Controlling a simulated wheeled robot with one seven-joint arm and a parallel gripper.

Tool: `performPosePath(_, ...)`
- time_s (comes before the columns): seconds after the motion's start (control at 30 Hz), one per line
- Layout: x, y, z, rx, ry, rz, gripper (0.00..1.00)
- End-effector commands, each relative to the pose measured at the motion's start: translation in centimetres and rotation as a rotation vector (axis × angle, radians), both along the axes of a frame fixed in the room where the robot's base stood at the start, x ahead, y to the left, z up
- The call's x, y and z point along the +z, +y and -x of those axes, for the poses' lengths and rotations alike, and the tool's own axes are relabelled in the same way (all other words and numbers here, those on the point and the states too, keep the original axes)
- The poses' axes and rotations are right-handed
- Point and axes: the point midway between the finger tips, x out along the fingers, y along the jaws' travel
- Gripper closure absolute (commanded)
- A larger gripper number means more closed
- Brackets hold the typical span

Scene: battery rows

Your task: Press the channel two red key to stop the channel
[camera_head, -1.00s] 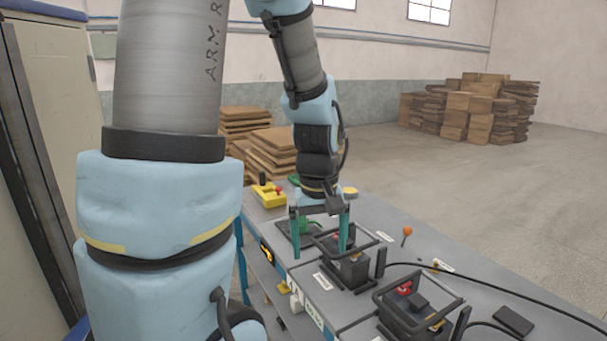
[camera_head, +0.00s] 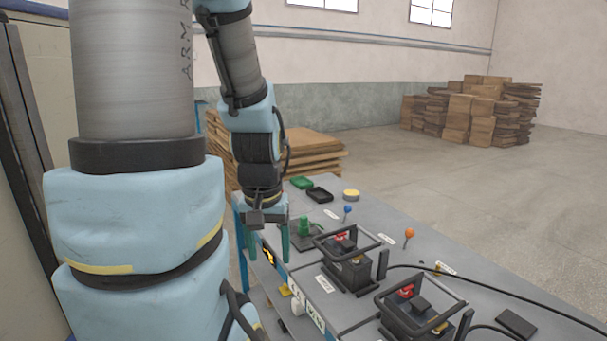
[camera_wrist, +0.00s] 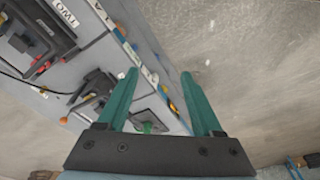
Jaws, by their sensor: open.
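Two black caged units stand on the grey bench. The lower right unit (camera_head: 422,306) has a red key (camera_head: 405,291); in the wrist view this unit (camera_wrist: 38,38) lies at upper left beside a label reading TWO (camera_wrist: 65,13), its red part (camera_wrist: 42,68) partly visible. The other unit (camera_head: 349,266) has its own red key (camera_head: 342,237). My gripper (camera_head: 268,245) is open and empty, left of both units, near the bench's front edge. In the wrist view my gripper (camera_wrist: 160,73) has nothing between its fingertips but the bench edge and floor behind.
A green fitting (camera_head: 305,227) on a dark pad stands close right of my fingers. Cage bars surround both units. Blue (camera_head: 347,210) and orange (camera_head: 410,233) knobs rise behind them. A black cable (camera_head: 480,284) crosses the bench. Open floor lies beyond.

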Motion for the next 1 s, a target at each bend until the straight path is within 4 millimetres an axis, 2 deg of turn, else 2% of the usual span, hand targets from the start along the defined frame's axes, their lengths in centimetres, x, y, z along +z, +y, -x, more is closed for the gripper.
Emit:
performPosePath(0.07,0.00,-0.01,-0.01,0.000,0.000,0.000,0.43)
performPosePath(0.57,0.00,-0.01,-0.01,0.000,0.000,0.000,0.99)
performPosePath(1.0,0.00,-0.01,-0.01,0.000,0.000,0.000,1.00)
